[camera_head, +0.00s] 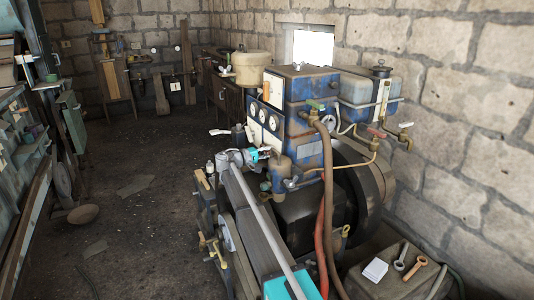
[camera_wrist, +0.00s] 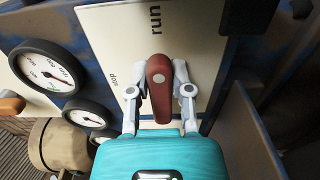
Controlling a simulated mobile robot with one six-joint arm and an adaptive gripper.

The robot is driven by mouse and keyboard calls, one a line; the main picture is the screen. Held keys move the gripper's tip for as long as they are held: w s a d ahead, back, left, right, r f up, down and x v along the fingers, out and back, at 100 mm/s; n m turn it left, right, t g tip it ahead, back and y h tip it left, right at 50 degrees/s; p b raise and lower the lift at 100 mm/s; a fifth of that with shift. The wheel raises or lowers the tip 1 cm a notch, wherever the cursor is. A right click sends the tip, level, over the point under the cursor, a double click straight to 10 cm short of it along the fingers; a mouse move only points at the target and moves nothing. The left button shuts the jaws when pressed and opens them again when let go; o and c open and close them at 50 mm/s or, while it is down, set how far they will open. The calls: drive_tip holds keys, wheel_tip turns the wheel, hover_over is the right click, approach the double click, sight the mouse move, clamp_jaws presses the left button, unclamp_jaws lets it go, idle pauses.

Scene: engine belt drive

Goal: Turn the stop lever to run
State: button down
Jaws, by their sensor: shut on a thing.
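The stop lever (camera_wrist: 159,88) is a red-brown, round-ended handle in the middle of the wrist view, in front of a cream plate (camera_wrist: 112,30). The plate carries the word "run" at the top and "stop" to the left of the lever. My gripper (camera_wrist: 160,92) has one grey finger on each side of the lever and is shut on it. In the head view my gripper (camera_head: 268,152) is at the front of the blue engine (camera_head: 300,127); I cannot make out the lever there.
Round dial gauges (camera_wrist: 48,70) sit left of the lever. In the head view a brass pipe and valves (camera_head: 376,133) stand at the right, and a brown hose (camera_head: 327,200) hangs beside my arm. Open floor (camera_head: 130,220) lies to the left.

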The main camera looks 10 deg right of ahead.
drive_tip(key=c, duration=0.5)
unclamp_jaws()
drive_tip(key=shift+s+d+f, duration=0.1)
drive_tip(key=shift+s+d, duration=0.05)
drive_tip(key=shift+d, duration=0.05)
drive_tip(key=shift+a, duration=0.15)
drive_tip(key=shift+s+a, duration=0.1)
drive_tip(key=shift+a, duration=0.6)
drive_tip(key=v, duration=1)
drive_tip(key=shift+s+a, duration=0.15)
drive_tip(key=shift+a, duration=0.05)
